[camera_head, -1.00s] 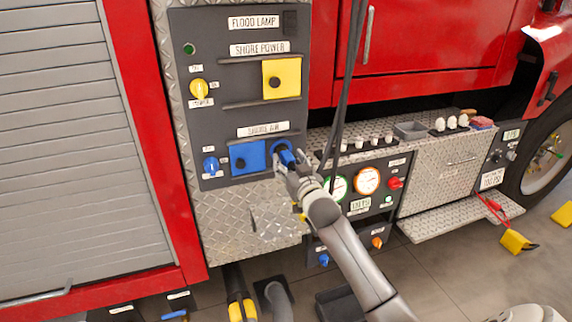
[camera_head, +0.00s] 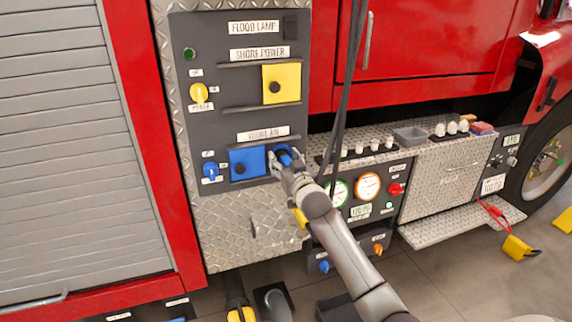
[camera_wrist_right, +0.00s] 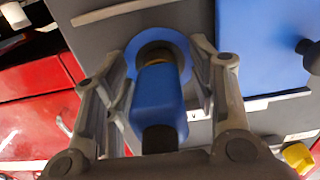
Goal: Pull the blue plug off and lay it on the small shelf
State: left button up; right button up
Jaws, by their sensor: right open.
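The blue plug (camera_head: 285,157) sits in a round blue socket on the dark panel (camera_head: 225,120), right of a blue square cover (camera_head: 248,161). In the right wrist view the plug (camera_wrist_right: 158,95) points toward the camera, with a dark end, its far end at the blue ring. My right gripper (camera_head: 286,160) is open, its fingers on either side of the plug; I see gaps beside it in the wrist view (camera_wrist_right: 158,100). A diamond-plate fold-out shelf (camera_head: 460,222) is at the lower right; I cannot tell if it is the small shelf. My left gripper is out of view.
Black cables (camera_head: 345,110) hang just right of the gripper. A diamond-plate ledge bears a grey tray (camera_head: 410,136) and several white caps (camera_head: 452,127). Gauges (camera_head: 367,186) are below it. A yellow cover (camera_head: 281,82) is above the plug.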

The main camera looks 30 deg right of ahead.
aim_at(288, 165)
jog(key=shift+p, duration=0.45)
dwell(0.6)
jog(key=shift+c, duration=0.4)
grip_shut()
jog(key=shift+s, duration=0.1)
jog(key=shift+p+v, duration=1)
jog(key=shift+v, duration=0.45)
jog(key=shift+p+v, duration=0.8)
jog(key=shift+v, duration=0.65)
